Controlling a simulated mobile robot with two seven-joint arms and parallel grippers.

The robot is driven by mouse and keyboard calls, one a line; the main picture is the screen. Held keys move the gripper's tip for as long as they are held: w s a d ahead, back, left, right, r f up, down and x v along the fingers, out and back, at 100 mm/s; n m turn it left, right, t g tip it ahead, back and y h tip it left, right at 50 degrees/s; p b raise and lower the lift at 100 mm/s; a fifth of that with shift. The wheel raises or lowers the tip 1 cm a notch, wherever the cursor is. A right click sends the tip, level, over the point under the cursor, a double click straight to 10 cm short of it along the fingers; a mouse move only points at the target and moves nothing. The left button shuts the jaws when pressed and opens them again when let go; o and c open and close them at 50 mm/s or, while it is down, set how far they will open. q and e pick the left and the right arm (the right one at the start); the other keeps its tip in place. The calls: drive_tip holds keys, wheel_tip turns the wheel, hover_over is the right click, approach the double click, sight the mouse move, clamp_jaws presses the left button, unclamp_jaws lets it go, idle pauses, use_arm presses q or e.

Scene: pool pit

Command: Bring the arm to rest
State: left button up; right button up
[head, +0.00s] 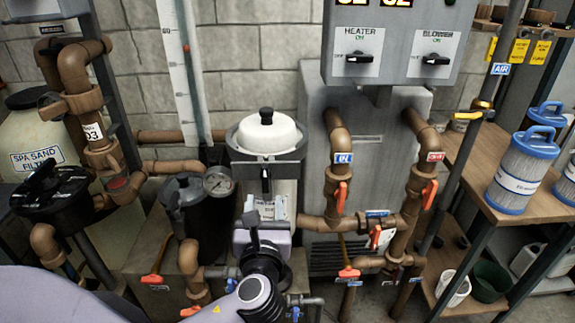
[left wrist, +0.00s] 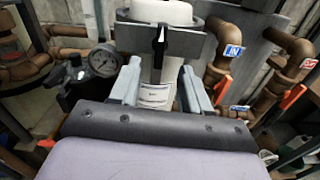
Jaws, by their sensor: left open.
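My left arm comes in from the lower left of the head view. Its gripper (head: 266,212) points away from me at a pale upright housing with a white domed lid (head: 268,133) and a black knob. In the left wrist view the two grey fingers (left wrist: 160,88) stand apart, with nothing held between them. A printed label on the housing (left wrist: 155,96) shows in the gap. A dark lever (left wrist: 160,41) sits on a grey bracket above the fingertips. I cannot tell how far the fingertips are from the housing. My right gripper is in neither view.
Brown pipes with orange-handled valves (head: 341,194) stand close on the right. A pressure gauge (head: 218,181) and a black pump pot (head: 187,205) are close on the left. A shelf with blue-capped filter cartridges (head: 522,172) is far right. A heater and blower panel (head: 395,45) hangs above.

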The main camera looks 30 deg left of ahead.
use_arm(q)
drive_tip(key=s+d+f+n+g+h, duration=0.25)
drive_tip(key=f+n+h, duration=0.2)
drive_tip(key=f, duration=0.35)
drive_tip(key=s+d+f+n+g+h, duration=0.1)
drive_tip(key=s+d+f+n+h, duration=0.2)
drive_tip(key=f+n, duration=0.45)
drive_tip(key=s+d+f+n+h, duration=0.1)
drive_tip(key=s+f+n, duration=0.3)
drive_tip(key=n, duration=0.4)
drive_tip(key=s+d+f+n+g+h, duration=0.1)
drive_tip(key=s+f+n+h, duration=0.2)
drive_tip(key=s+n, duration=0.3)
drive_tip(key=shift+s+d+f+n, duration=0.15)
drive_tip(key=shift+d+f+n, duration=0.05)
drive_tip(key=shift+f+n, duration=0.75)
drive_tip(key=shift+r, duration=0.1)
